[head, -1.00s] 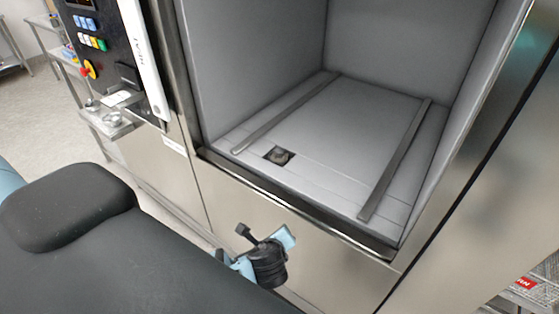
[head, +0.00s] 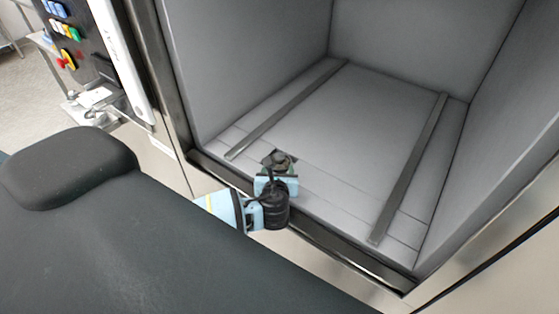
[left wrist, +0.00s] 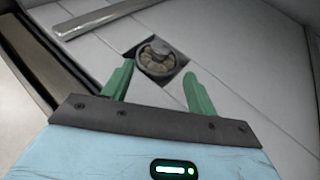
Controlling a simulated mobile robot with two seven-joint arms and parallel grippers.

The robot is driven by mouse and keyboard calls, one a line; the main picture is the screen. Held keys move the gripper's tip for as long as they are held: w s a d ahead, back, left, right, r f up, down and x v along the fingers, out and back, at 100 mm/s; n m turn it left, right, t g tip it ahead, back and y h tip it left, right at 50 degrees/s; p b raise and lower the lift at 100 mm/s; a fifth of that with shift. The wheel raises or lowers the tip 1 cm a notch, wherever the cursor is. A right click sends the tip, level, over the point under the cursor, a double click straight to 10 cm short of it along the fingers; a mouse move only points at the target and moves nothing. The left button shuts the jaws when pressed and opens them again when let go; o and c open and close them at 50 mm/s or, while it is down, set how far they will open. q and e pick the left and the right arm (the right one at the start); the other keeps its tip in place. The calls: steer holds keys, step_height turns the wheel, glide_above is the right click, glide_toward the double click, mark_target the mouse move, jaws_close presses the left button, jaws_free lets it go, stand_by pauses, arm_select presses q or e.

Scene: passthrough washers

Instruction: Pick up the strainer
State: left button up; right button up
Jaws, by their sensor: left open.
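The strainer (head: 281,158) is a small dark round piece set in a square recess in the washer chamber floor, near the front edge. In the left wrist view the strainer (left wrist: 156,58) shows a grey rim and a brownish patterned top. My left gripper (head: 278,172) is over the front of the chamber floor, just short of the strainer, and hides part of it in the head view. In the left wrist view its two green fingers (left wrist: 158,85) are apart and empty, with the strainer beyond and between the tips. My right gripper is out of view.
Two metal rails (head: 411,170) run front to back along the chamber floor. The chamber's front sill (head: 335,246) lies under my left arm, and grey walls stand on the sides and back. A control panel (head: 62,30) is at the upper left.

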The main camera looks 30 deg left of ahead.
mark_target(279, 161)
arm_select(q)
steer(key=shift+b+x, duration=0.55)
steer(key=shift+x, duration=3.35)
steer(key=shift+r, duration=0.1)
steer(key=c, duration=1.1)
